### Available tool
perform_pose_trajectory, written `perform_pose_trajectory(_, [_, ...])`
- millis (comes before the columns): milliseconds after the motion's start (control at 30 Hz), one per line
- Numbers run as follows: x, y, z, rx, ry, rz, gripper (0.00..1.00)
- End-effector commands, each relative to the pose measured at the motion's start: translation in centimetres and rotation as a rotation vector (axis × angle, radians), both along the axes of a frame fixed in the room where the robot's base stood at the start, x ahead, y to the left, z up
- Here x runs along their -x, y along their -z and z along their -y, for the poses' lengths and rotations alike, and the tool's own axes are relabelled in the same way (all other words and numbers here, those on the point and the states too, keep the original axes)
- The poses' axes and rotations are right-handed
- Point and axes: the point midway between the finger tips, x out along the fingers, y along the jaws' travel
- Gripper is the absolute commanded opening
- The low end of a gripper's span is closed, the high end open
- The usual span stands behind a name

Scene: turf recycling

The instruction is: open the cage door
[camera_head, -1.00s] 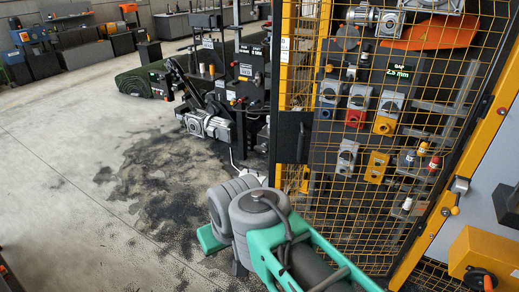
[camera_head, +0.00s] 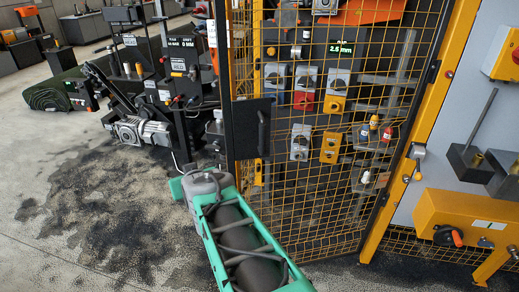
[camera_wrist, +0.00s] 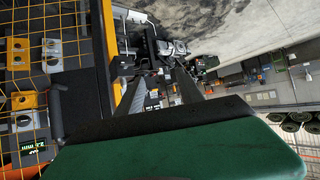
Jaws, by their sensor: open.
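The cage door (camera_head: 330,190) is a yellow wire-mesh panel in a dark frame, standing upright and looking shut in the head view. A black plate with an upright bar handle (camera_head: 263,132) sits at its left edge. My green arm reaches up towards the foot of the door's left edge. My gripper (camera_wrist: 153,65) is open in the wrist view, its dark fingers apart with nothing seen between them. In the head view its fingers are hidden behind my arm.
Behind the mesh are switch boxes (camera_head: 305,90) and a display. A yellow post (camera_head: 430,110) and grey panel with a yellow box (camera_head: 465,218) stand right. Dark machinery (camera_head: 145,130) and a green turf roll (camera_head: 60,92) stand left. The stained floor (camera_head: 60,175) at left is open.

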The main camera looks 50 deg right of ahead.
Motion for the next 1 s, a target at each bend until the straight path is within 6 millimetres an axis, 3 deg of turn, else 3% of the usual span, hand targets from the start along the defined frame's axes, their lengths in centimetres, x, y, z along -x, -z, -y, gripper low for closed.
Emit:
perform_pose_trajectory(33, [0.7, 2.2, 5.5, 0.053, 0.108, 0.097, 0.44])
perform_pose_trajectory(100, [2.4, 1.8, 11.8, 0.147, 0.231, 0.234, 0.44])
perform_pose_trajectory(200, [6.0, 1.1, 17.9, 0.266, 0.362, 0.371, 0.44])
perform_pose_trajectory(233, [6.9, 0.8, 19.1, 0.294, 0.390, 0.399, 0.44])
perform_pose_trajectory(300, [8.5, 0.3, 20.8, 0.342, 0.433, 0.441, 0.44])
perform_pose_trajectory(400, [9.0, -0.4, 21.9, 0.366, 0.453, 0.463, 0.44])
perform_pose_trajectory(800, [4.9, -0.5, 27.1, 0.364, 0.451, 0.461, 0.44])
perform_pose_trajectory(1000, [4.4, -0.4, 27.6, 0.364, 0.451, 0.462, 0.44])
